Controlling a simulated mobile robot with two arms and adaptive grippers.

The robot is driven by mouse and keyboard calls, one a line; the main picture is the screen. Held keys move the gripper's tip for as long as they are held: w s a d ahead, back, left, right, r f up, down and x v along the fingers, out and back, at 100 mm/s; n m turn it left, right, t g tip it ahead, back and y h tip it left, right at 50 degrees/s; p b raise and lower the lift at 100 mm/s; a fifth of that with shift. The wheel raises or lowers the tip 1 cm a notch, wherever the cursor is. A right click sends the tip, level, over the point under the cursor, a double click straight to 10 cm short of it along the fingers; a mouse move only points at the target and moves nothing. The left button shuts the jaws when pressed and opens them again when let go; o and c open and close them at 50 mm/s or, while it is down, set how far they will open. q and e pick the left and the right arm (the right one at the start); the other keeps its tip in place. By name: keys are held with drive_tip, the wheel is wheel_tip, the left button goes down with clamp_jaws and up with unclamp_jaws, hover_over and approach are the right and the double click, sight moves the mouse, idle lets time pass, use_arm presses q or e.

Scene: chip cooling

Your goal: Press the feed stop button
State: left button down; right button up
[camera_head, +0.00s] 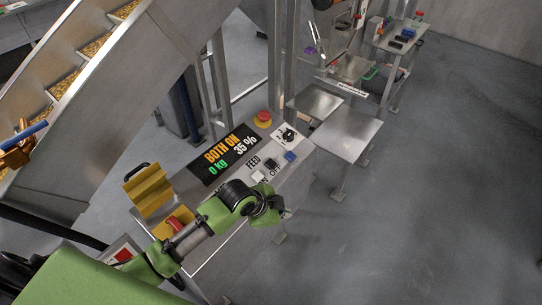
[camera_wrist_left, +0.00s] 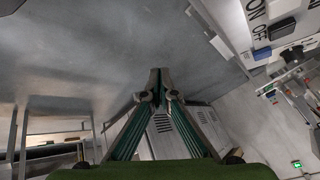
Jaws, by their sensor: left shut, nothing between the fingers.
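The control panel (camera_head: 222,198) has a FEED label and ON and OFF markings. A white button (camera_head: 258,177), a black button (camera_head: 271,164) and a blue button (camera_head: 290,156) sit in a row there. In the left wrist view the black button (camera_wrist_left: 282,28) lies beside the OFF marking and the white one (camera_wrist_left: 284,6) beside ON. My left gripper (camera_head: 286,213) is near the panel's front edge, apart from the buttons. Its fingertips (camera_wrist_left: 160,76) meet, shut and empty. My right gripper is not in view.
The display (camera_head: 226,153) reads BOTH ON, 35 % and 0 kg. A red emergency button (camera_head: 263,117) stands at the panel's back. A yellow holder (camera_head: 150,188) is at its left end. A steel table (camera_head: 345,133) stands beyond; the floor at right is clear.

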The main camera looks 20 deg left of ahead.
use_arm(q)
drive_tip(key=w+a+r+m, duration=0.3)
drive_tip(key=w+r, duration=0.2)
drive_tip(key=w, duration=0.3)
drive_tip(key=w+a+r+m+t, duration=0.1)
drive_tip(key=w+a+r+m, duration=0.2)
drive_tip(key=w+r, duration=0.3)
drive_tip(key=shift+w+a+t+p, duration=0.3)
drive_tip(key=shift+w+a+p, duration=0.25)
drive_tip(key=shift+w, duration=0.55)
drive_tip(key=shift+f, duration=0.15)
drive_tip(key=b, duration=0.7)
hover_over(271, 166)
drive_tip(key=f, duration=0.7)
drive_tip(key=shift+d, duration=0.4)
drive_tip(key=shift+a+f+b, duration=0.25)
drive_tip(key=shift+f+b, duration=0.35)
drive_tip(key=shift+b, duration=0.05)
drive_tip(key=shift+f, duration=0.1)
drive_tip(key=shift+w+a+f, duration=0.1)
drive_tip(key=shift+f, duration=0.2)
